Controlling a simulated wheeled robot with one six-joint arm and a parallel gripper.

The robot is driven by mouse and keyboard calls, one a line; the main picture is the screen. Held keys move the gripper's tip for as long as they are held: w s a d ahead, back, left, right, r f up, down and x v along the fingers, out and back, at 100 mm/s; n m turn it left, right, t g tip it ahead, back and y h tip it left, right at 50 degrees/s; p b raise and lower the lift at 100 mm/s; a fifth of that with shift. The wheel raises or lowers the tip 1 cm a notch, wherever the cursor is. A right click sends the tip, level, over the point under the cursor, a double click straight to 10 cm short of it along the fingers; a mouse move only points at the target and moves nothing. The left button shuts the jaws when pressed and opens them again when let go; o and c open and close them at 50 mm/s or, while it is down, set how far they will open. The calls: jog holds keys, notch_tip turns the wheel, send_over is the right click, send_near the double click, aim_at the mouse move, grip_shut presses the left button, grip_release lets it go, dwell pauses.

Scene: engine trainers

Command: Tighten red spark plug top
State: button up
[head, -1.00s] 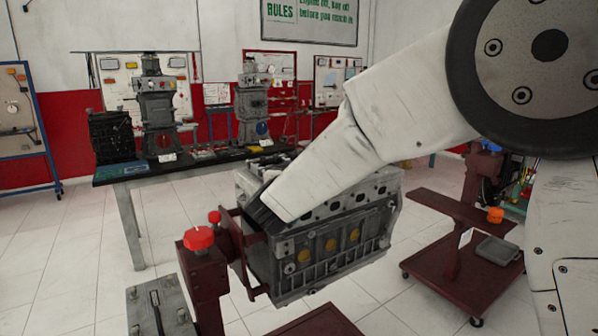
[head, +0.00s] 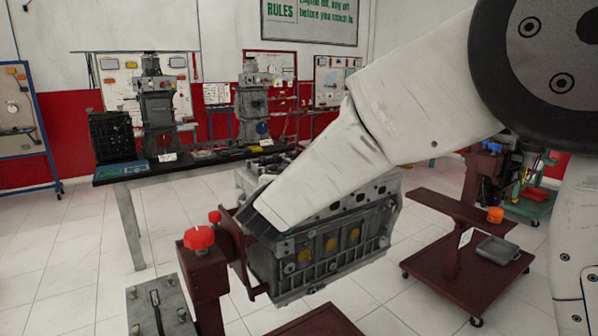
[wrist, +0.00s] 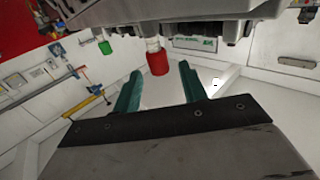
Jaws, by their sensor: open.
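The red spark plug top (wrist: 158,62) shows in the wrist view as a short red cylinder on a pale stem, joined to the grey engine part (wrist: 185,25) along the top of the picture. My gripper (wrist: 160,72) has two teal fingers, spread apart and empty. The red top appears between the fingertips, with gaps on both sides; I cannot tell how far it is in depth. A green top (wrist: 105,47) is to its left. In the head view my arm covers part of the engine block (head: 335,250), and my gripper and the red top are hidden.
The engine block hangs on a dark red stand (head: 208,285) with red knobs (head: 198,238). A dark red cart (head: 455,275) with a grey tray (head: 497,248) stands right. A workbench (head: 125,180) with engine trainers is behind. White floor is open at left.

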jog(key=v, duration=0.4)
jog(key=shift+s, duration=0.3)
